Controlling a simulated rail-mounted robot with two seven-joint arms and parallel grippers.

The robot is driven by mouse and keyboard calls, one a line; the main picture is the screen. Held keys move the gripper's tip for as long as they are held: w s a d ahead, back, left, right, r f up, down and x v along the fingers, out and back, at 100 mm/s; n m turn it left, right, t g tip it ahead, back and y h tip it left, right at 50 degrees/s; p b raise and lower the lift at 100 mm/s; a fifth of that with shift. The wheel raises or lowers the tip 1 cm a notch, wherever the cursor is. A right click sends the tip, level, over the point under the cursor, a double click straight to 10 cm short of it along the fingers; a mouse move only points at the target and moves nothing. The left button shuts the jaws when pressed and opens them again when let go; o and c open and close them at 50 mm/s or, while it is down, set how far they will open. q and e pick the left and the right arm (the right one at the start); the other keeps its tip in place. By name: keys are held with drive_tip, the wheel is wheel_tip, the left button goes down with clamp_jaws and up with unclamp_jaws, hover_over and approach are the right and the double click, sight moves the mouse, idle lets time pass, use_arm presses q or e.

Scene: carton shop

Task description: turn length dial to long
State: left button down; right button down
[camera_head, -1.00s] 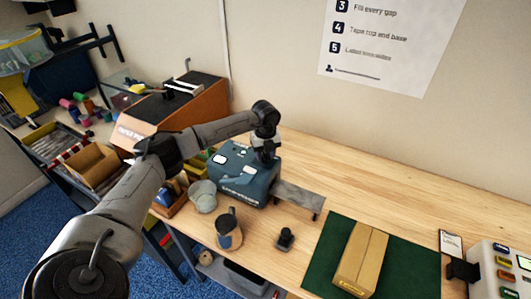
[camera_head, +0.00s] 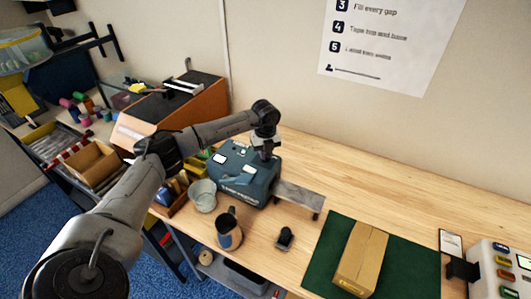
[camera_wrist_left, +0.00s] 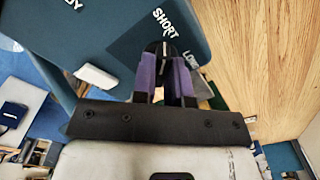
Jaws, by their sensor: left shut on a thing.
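The blue-grey machine (camera_head: 240,182) stands on the wooden bench, with a metal outfeed plate at its right. My left gripper (camera_head: 264,156) points down onto the right part of its top. In the left wrist view, its two purple-sided fingers (camera_wrist_left: 166,75) are shut on the dark length dial (camera_wrist_left: 164,48). A pale mark shows on the dial between the fingertips. The white label SHORT (camera_wrist_left: 165,24) lies just beyond the dial. The label LONG (camera_wrist_left: 190,59) is at its right, partly covered by a finger. The fingers hide much of the dial. My right gripper is out of view.
A grey bucket (camera_head: 203,195), a mug (camera_head: 229,236) and a small black item (camera_head: 285,238) stand in front of the machine. A carton (camera_head: 361,260) lies on a green mat (camera_head: 414,266). An orange-sided unit (camera_head: 160,112) is behind left. Bench space behind the mat is clear.

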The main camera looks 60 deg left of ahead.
use_arm(q)
drive_tip(key=m, duration=0.4)
drive_tip(key=shift+m, duration=0.3)
drive_tip(key=m, duration=0.4)
drive_tip(key=shift+b, duration=0.35)
drive_tip(key=m, duration=0.5)
drive_tip(key=shift+m+b, duration=0.4)
drive_tip(key=shift+m, duration=1.8)
drive_tip(key=c, duration=1.1)
unclamp_jaws()
drive_tip(key=shift+c, duration=0.2)
